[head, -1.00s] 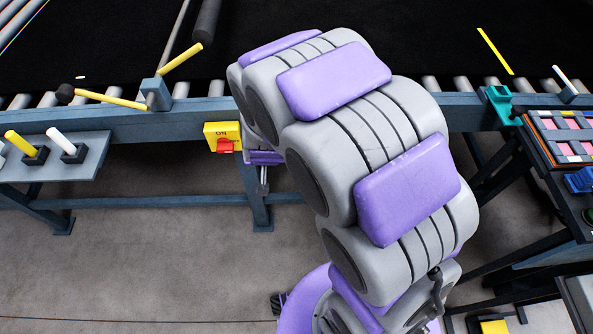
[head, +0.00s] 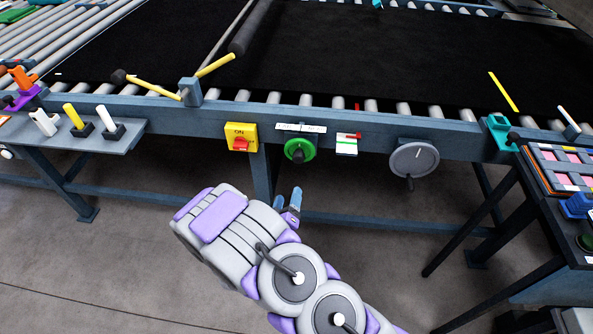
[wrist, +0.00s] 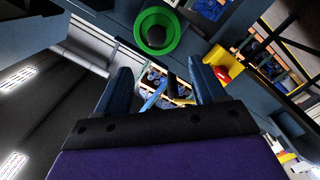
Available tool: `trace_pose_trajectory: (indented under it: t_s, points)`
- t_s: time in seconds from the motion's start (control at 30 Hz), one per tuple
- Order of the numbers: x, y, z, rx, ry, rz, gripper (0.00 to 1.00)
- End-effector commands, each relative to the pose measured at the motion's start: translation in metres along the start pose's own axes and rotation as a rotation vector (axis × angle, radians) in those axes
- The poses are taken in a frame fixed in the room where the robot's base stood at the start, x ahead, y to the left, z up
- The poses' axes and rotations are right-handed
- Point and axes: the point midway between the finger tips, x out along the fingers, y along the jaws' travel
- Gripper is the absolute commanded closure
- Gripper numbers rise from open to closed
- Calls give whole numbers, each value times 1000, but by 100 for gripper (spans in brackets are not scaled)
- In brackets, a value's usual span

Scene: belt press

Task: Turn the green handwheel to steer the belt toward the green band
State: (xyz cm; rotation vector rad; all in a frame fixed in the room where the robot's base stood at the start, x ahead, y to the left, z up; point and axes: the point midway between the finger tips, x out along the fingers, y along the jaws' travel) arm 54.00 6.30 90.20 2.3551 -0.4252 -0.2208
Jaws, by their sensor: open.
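The green handwheel (head: 300,149) with a dark knob is on the front rail of the belt frame. It also shows in the wrist view (wrist: 157,31), ahead of the fingers. A small indicator plate (head: 347,144) with white, green and red parts sits just right of the wheel. The black belt (head: 370,60) lies on the rollers behind. My gripper (head: 292,198) is below the handwheel and apart from it. In the wrist view its two blue fingers (wrist: 160,82) are spread with nothing gripped between them.
A yellow box with a red switch (head: 240,138) is left of the green wheel, and a larger grey handwheel (head: 414,158) is to its right. A shelf with pegs (head: 90,132) juts out at left. A table with a tray (head: 560,165) stands at right.

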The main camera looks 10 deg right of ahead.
Motion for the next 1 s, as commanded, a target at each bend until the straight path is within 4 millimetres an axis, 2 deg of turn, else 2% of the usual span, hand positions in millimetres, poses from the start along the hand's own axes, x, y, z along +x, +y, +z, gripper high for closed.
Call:
trace_pose_trajectory:
  t_s: [0.17,0.33,1.0]
  points:
    - [0,2,-1,-31,40,20,30]
    - [14,0,-4,-30,43,23,30]
    - [108,4,-5,-27,38,23,30]
